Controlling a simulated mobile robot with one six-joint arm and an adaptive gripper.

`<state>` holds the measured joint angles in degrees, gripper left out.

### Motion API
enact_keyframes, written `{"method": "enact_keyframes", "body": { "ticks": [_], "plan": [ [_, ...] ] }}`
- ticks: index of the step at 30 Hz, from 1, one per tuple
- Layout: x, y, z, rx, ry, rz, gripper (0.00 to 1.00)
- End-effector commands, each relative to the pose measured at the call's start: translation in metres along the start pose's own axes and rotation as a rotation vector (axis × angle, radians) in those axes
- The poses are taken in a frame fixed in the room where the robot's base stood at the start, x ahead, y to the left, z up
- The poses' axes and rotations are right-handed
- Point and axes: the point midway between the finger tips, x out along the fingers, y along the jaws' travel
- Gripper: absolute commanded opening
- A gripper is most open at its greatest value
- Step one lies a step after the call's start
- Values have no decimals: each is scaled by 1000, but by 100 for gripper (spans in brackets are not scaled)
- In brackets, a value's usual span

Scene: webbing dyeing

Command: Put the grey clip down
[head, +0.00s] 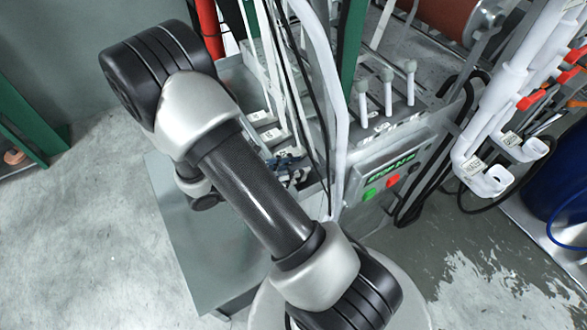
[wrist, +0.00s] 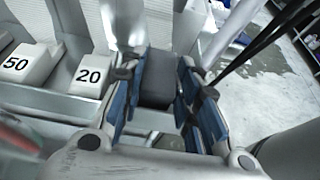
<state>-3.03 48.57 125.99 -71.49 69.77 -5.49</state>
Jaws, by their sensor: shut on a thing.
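The grey clip, a dark grey block (wrist: 158,82), shows in the wrist view between the two blue-padded fingers. My gripper (wrist: 157,100) is shut on it, with a finger on either side. To its left in the wrist view are pale blocks marked 20 (wrist: 90,75) and 50 (wrist: 20,65) on a light metal surface. In the head view my gripper (head: 290,170) is small and partly hidden by my arm and cables, beside the machine's row of pale blocks (head: 272,134). I cannot make out the clip there. Whether it touches anything below is unclear.
White upright bars and black cables pass close to my gripper. A control panel (head: 392,168) with green and red buttons stands to its right, below several grey-knobbed levers (head: 388,88). White pipe hooks (head: 490,170) hang further right. The concrete floor (head: 90,230) at left is clear.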

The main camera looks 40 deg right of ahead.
Motion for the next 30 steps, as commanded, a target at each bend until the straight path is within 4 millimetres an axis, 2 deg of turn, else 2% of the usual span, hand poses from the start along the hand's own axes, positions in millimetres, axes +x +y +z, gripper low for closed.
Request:
{"method": "enact_keyframes", "body": {
  "ticks": [1, 6, 7, 15, 22, 26, 28, 30],
  "plan": [
    [2, -1, -8, -1, 14, -2, 5],
    [3, -2, -11, -3, 15, -4, 5],
    [3, -2, -11, -3, 15, -5, 31],
    [4, -4, -12, -4, 14, -9, 49],
    [4, -5, -11, -5, 14, -11, 50],
    [1, -5, -3, -6, 15, -11, 50],
    [-5, -5, 4, -6, 14, -9, 50],
    [-21, -3, 2, -6, 13, -3, 50]
  ]
}}
